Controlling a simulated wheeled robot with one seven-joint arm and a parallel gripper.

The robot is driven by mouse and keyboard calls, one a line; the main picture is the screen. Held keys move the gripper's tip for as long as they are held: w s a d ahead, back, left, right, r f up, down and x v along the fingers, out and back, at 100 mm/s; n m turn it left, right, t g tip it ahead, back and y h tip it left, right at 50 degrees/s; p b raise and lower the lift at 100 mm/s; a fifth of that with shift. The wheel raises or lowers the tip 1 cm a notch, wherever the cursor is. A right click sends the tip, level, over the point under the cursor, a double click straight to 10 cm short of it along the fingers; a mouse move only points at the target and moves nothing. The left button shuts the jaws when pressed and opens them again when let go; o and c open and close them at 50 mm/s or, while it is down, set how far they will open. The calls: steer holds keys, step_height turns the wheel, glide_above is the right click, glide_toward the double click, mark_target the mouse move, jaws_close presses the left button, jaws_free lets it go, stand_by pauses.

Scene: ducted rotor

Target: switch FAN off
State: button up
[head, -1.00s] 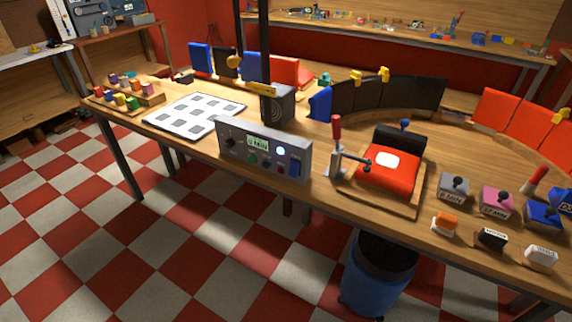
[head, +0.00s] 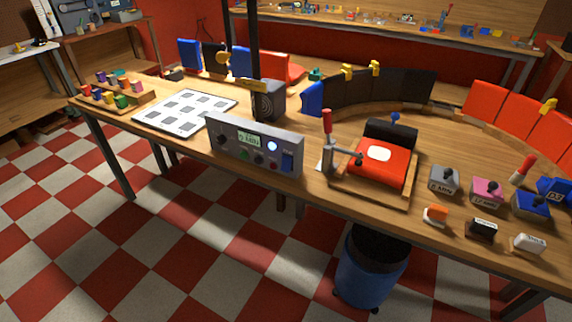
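A grey control box (head: 255,144) stands at the front edge of the wooden table in the head view. Its front has a small lit display (head: 248,138), a dark knob (head: 222,139), a green button (head: 244,154), a glowing round white-blue light (head: 272,146), a red button (head: 273,165) and a blue rocker switch (head: 287,161). The panel labels are too small to read, so I cannot tell which control is marked FAN. A dark box with a round spiral grille (head: 266,102) stands behind the control box. My gripper is not in view.
A red clamp fixture (head: 379,165) with an upright red handle stands right of the control box. Small switch boxes (head: 487,191) fill the right end. A white sheet with grey squares (head: 185,112) lies left. A blue bin (head: 368,270) stands on the floor in front.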

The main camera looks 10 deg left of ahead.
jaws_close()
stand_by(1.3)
